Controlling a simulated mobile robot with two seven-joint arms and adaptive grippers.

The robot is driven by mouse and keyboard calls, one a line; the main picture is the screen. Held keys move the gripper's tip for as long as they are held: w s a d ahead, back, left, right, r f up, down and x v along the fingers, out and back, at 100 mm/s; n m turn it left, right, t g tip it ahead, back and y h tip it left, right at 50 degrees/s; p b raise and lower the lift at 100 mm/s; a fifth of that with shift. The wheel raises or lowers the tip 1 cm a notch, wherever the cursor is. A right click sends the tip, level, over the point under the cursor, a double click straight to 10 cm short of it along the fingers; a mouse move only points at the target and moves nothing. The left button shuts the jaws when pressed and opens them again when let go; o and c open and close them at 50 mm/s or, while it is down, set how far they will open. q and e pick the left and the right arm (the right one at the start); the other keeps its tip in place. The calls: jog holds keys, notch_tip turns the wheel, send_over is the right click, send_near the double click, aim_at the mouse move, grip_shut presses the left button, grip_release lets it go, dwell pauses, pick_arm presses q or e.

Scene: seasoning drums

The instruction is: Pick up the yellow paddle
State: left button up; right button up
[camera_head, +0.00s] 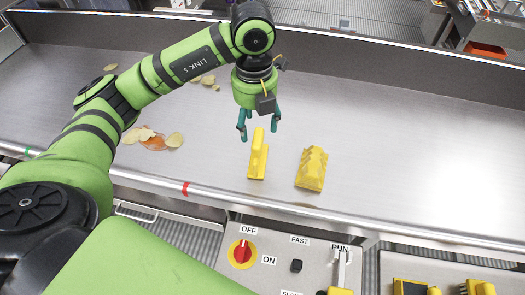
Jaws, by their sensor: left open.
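The yellow paddle (257,160) lies on the metal conveyor surface near the middle of the head view, with a raised handle-like part toward the back. My left gripper (258,130) points down just behind and above it, with its two teal fingers spread apart and nothing between them. I cannot tell whether a finger touches the paddle. A second yellow piece (311,169) with a notched side lies to the right, apart from the first. My right gripper is out of view.
Chips (152,139) lie in a small pile at the left, with more behind my arm. A control panel (290,262) with a red knob (242,254) is below the front edge. The surface at the right is clear; a raised wall (400,78) runs along the back.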

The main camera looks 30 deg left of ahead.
aim_at(255, 136)
pick_arm(q)
jog(key=shift+f+p, duration=0.6)
jog(key=shift+f, duration=0.35)
jog(key=f, duration=0.1)
jog(key=f+p, duration=0.1)
jog(key=f, duration=0.1)
jog(key=shift+a+f, duration=0.2)
jog(key=shift+f, duration=0.1)
jog(key=shift+w, duration=0.1)
grip_shut()
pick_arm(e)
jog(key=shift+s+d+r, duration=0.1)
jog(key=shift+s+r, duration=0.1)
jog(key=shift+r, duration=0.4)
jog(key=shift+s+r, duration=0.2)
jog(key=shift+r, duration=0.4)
